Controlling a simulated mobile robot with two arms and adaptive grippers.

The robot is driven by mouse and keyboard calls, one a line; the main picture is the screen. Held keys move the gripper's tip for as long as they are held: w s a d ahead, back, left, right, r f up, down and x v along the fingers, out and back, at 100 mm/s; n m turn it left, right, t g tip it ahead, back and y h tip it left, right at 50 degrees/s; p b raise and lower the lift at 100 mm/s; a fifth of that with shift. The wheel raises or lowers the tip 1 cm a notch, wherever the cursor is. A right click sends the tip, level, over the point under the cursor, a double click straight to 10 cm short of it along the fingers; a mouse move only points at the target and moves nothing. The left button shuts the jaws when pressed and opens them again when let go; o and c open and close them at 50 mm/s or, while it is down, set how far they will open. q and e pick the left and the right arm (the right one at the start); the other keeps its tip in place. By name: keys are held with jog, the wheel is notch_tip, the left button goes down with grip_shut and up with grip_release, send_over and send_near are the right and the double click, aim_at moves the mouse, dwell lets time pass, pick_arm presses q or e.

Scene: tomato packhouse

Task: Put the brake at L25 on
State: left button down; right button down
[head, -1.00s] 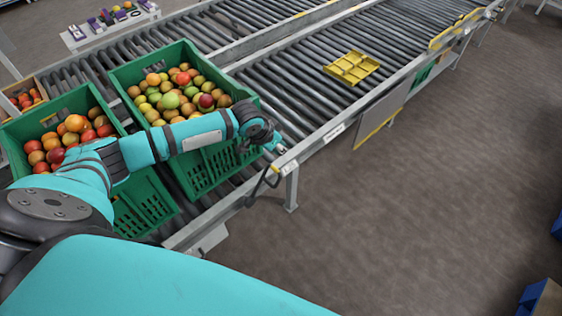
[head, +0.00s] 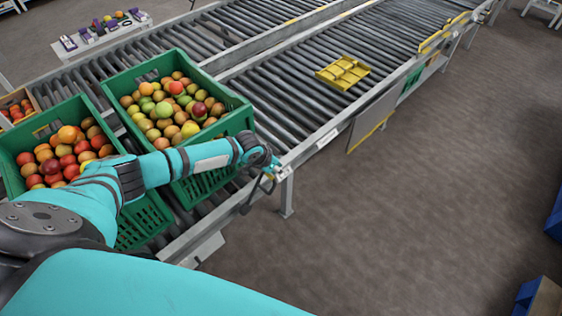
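My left arm reaches from the left across the front of the green crates. Its gripper (head: 277,172) is at the outer side rail (head: 310,146) of the near roller conveyor, just above a support leg. The gripper is small and partly hidden by its own wrist, so I cannot tell whether it is open or shut. A dark bent part (head: 256,194) hangs just below it at the rail; I cannot tell whether this is the brake lever. No L25 marking is readable; a white label (head: 327,138) sits on the rail to the right. My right gripper is not in view.
Two green crates (head: 245,112) (head: 12,160) of tomatoes stand on the rollers at left. A yellow divided tray (head: 343,72) lies farther along. A grey panel (head: 372,120) hangs below the rail. The floor (head: 420,220) at right is clear, with blue bins at its edge.

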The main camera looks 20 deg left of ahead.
pick_arm(q)
jog(key=shift+s, duration=0.2)
dwell(0.3)
